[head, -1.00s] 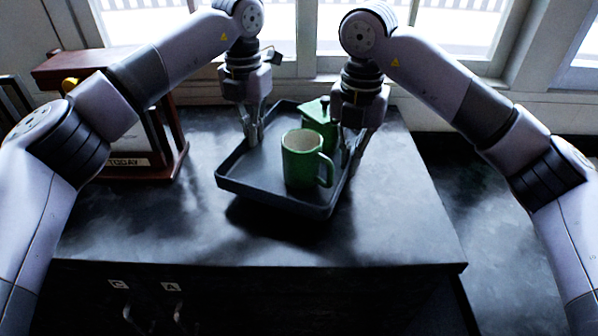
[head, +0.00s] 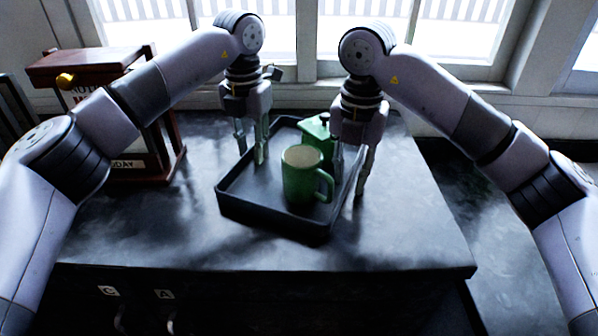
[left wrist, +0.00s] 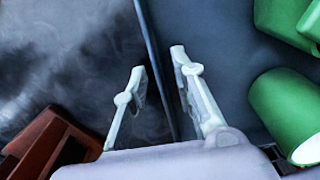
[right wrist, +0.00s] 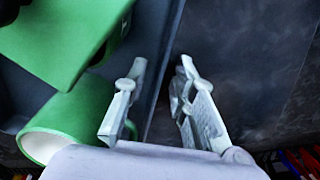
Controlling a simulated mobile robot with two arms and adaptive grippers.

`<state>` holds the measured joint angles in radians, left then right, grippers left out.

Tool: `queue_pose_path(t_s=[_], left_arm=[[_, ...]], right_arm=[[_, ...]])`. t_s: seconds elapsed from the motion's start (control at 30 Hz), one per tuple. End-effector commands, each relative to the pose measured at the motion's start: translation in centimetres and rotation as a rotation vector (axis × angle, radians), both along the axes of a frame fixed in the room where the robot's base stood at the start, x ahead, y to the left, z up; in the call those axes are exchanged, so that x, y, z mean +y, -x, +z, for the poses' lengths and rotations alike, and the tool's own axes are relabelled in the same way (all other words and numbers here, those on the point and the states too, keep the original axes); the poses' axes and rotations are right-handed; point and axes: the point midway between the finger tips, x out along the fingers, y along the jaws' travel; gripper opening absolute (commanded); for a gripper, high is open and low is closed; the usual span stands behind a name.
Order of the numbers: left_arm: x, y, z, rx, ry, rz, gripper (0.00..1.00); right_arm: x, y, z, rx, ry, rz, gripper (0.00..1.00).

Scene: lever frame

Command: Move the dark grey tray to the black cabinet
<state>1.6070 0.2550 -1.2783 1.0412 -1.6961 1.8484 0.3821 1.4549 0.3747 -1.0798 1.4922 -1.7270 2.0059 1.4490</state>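The dark grey tray (head: 268,218) appears to rest on the dark top of the black cabinet (head: 400,235). A green mug (head: 302,178) and a green lidded pot (head: 317,130) stand in it. My left gripper (head: 251,153) is open, its fingers on either side of the tray's left wall; the wall also shows between them in the left wrist view (left wrist: 155,65). My right gripper (head: 350,178) is open, its fingers on either side of the right wall, which also shows in the right wrist view (right wrist: 165,60). It partly hides that wall.
A brown wooden stand with signs (head: 90,68) is on the left of the cabinet top. Windows (head: 410,35) are behind. Labelled handles are on the cabinet front. The top is clear in front of and right of the tray; a lower dark surface (head: 505,250) lies further right.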

Motion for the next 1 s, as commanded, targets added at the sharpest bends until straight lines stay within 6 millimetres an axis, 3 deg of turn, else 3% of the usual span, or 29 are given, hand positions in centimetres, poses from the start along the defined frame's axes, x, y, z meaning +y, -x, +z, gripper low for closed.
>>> queue_pose_path(t_s=[0.33,0.8,1.0], left_arm=[[-0.1,0.0,1.0,-0.002,0.001,-0.001,0.25],[-0.1,-0.1,10.0,-0.002,0.000,0.000,0.25],[-0.1,0.0,11.8,0.000,0.000,-0.001,0.25]], right_arm=[[0.0,0.0,0.0,0.000,0.000,0.000,0.25],[0.0,0.0,0.0,0.000,0.000,0.000,0.25],[0.0,0.0,0.1,0.000,0.000,0.000,0.25]])
